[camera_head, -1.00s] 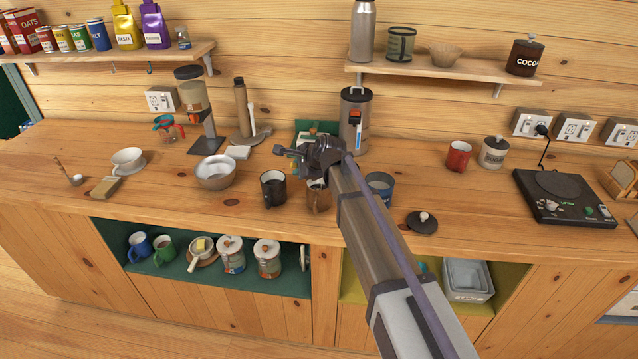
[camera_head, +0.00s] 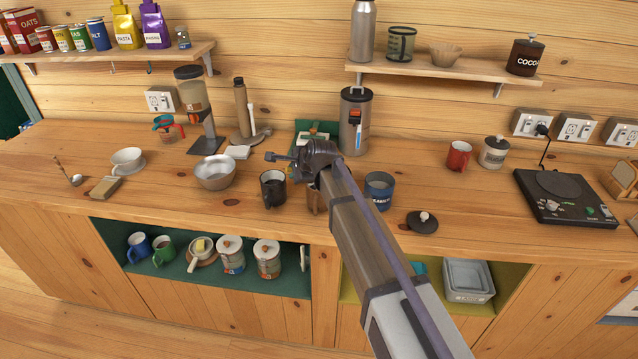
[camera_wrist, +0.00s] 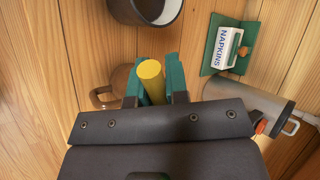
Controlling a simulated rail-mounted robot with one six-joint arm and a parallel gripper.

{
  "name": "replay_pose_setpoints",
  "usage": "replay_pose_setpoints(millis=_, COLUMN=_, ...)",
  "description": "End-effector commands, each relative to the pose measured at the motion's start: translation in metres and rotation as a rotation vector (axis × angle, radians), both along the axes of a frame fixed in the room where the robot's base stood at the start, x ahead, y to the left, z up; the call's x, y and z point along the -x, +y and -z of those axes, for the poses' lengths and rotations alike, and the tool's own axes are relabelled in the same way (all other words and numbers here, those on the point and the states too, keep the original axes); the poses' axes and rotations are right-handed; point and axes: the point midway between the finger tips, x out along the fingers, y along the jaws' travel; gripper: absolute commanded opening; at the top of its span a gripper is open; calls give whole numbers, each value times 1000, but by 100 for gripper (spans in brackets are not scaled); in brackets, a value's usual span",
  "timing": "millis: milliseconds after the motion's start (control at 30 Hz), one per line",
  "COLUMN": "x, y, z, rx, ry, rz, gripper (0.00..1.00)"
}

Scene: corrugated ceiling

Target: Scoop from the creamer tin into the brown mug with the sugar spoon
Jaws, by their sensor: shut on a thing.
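My gripper (camera_wrist: 153,82) is shut on a yellow rod-like handle (camera_wrist: 151,70), taken to be the sugar spoon's, between its green fingers in the wrist view. The spoon's bowl is hidden. The brown mug (camera_wrist: 104,97) shows beside and behind the fingers in the wrist view, mostly covered. In the head view only a strip of the brown mug (camera_head: 313,202) shows behind my arm, and the fingers are hidden. The blue-grey creamer tin (camera_head: 379,193) stands open on the counter, right of my arm. I cannot tell whether the spoon carries anything.
A black mug (camera_head: 272,188) stands just left of the brown mug. A metal bowl (camera_head: 215,174) is further left. A dark lid (camera_head: 422,222) lies right of the tin. A metal dispenser (camera_head: 354,122) and napkins (camera_wrist: 228,47) stand behind. The counter's right middle has free room.

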Motion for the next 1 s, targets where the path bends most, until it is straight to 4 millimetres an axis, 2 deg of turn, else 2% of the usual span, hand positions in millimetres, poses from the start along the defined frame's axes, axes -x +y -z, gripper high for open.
replay_pose_setpoints(millis=1000, x=4, y=7, z=10, rx=101, ry=-50, rz=0, gripper=0)
